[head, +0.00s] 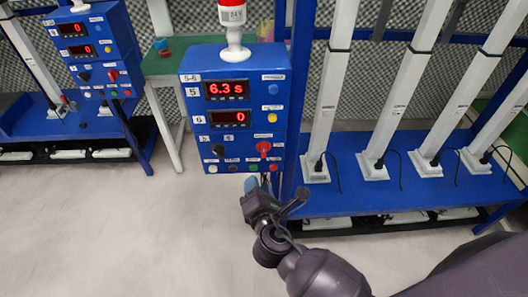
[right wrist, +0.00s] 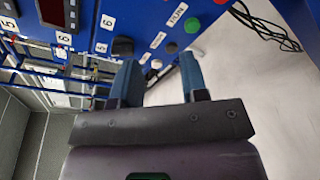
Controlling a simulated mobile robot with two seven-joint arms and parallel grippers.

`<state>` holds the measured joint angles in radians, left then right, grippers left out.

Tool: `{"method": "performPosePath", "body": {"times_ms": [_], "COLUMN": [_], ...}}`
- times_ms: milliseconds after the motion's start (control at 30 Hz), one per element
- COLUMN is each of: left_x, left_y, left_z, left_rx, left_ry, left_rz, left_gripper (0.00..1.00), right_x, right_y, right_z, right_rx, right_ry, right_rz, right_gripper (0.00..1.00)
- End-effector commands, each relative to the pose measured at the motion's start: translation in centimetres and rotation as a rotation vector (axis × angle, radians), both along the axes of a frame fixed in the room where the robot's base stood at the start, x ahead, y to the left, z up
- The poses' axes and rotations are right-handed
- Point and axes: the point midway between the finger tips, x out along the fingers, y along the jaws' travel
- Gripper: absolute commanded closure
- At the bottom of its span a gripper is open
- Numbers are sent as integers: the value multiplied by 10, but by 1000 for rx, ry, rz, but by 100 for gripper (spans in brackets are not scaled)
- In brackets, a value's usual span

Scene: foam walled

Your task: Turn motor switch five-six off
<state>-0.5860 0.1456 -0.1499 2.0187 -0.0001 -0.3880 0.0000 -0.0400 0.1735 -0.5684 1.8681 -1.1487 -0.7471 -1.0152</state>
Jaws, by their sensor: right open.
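The blue control box (head: 232,128) marked 5-6 stands upright at the centre of the head view. A black knob (head: 217,150) sits low left, near small 5 and 6 labels; a red knob (head: 263,148) sits low right. I cannot read which one is the motor switch. My right gripper (head: 259,184) is open and empty just below the box's lower edge. In the right wrist view the black knob (right wrist: 122,46) is beyond the fingers (right wrist: 163,82), apart from them. My left gripper is not seen.
A row of small buttons (head: 253,168) runs along the box's bottom. A red lamp (head: 232,12) tops it. A similar blue box (head: 93,52) stands at left. White columns (head: 402,95) on a blue bench (head: 345,200) are at right. The floor (head: 110,230) in front is clear.

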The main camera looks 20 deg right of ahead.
Motion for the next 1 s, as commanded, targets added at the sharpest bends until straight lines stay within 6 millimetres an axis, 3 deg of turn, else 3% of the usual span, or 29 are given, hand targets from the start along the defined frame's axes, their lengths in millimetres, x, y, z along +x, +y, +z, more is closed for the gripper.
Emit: {"method": "performPosePath", "body": {"times_ms": [200,400,733,1000], "left_x": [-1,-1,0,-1], "left_y": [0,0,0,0], "left_z": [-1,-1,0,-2], "left_rx": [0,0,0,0], "left_ry": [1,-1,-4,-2], "left_rz": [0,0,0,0], "left_gripper": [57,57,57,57], "right_x": [-6,-8,-2,37], "right_y": [-6,-16,-19,-30], "right_z": [7,16,15,15], "right_rx": [-487,-786,-891,-891], "right_ry": [-17,1,30,29], "right_rz": [-37,-82,-80,-79], "right_gripper": [60,60,60,60]}}
